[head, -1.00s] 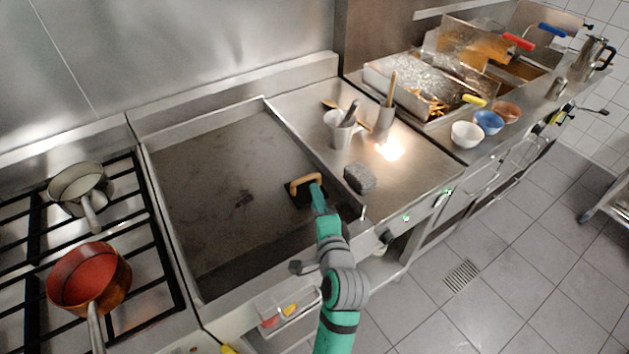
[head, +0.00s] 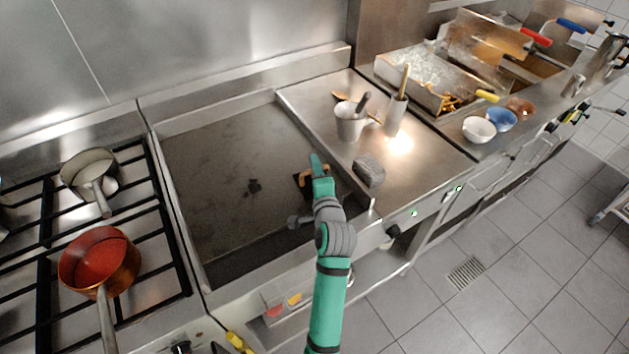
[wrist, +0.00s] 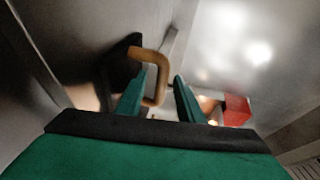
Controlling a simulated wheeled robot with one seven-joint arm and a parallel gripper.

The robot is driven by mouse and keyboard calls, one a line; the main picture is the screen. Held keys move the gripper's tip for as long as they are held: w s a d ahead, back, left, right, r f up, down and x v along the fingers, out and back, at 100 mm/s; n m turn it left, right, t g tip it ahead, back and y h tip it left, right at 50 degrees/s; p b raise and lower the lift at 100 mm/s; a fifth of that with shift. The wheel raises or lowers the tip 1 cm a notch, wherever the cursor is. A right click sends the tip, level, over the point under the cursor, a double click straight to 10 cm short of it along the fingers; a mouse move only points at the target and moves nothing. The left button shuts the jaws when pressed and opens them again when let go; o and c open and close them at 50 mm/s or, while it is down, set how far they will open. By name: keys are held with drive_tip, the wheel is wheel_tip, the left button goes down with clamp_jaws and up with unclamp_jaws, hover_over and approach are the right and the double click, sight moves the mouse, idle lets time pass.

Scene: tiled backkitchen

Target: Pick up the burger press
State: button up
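The burger press, a black plate with a tan, wooden-looking loop handle, sits on the griddle (head: 225,185) near its right edge. Its black base (head: 301,179) is partly hidden behind my arm in the head view. In the wrist view its handle (wrist: 156,62) rises beyond my fingers, with the dark plate (wrist: 118,68) to the left. My gripper (wrist: 163,84) is open, its two green fingers apart. Part of the handle shows in the gap, close to the left finger; I cannot tell whether they touch. In the head view my gripper (head: 318,165) is over the press.
A grey block (head: 369,171) lies on the steel counter right of the griddle. A metal pot (head: 350,125) and a utensil holder (head: 395,117) stand behind it. A copper pan (head: 99,262) and a pale pan (head: 88,172) are on the stove at left. The griddle's left is clear.

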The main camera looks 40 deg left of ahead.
clamp_jaws()
idle(1.4)
drive_tip(key=shift+r, duration=0.2)
